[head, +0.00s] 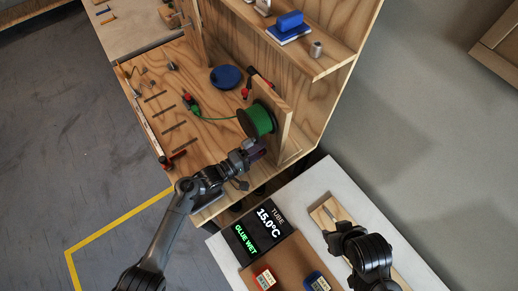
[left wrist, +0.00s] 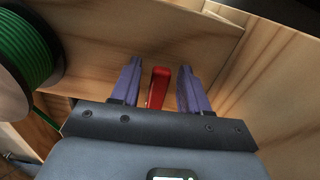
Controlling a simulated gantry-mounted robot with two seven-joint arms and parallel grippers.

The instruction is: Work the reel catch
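The green reel (head: 256,121) is mounted on the side of a wooden upright (head: 284,126); its edge also shows in the left wrist view (left wrist: 28,48). A red catch (left wrist: 158,88) stands out near the wood in the left wrist view. My left gripper (left wrist: 160,85) is open, with one purple finger on each side of the red catch and a visible gap on both sides. In the head view my left gripper (head: 254,151) is just below the reel, and I cannot make out the catch there.
A green strand runs from the reel to a small red and green part (head: 191,104) on the wooden bench. A blue disc (head: 226,77) lies behind it. A shelf (head: 325,62) overhangs at right. A dark display (head: 257,230) reads "TUBE 15.0°C GLUE WET" on the white table.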

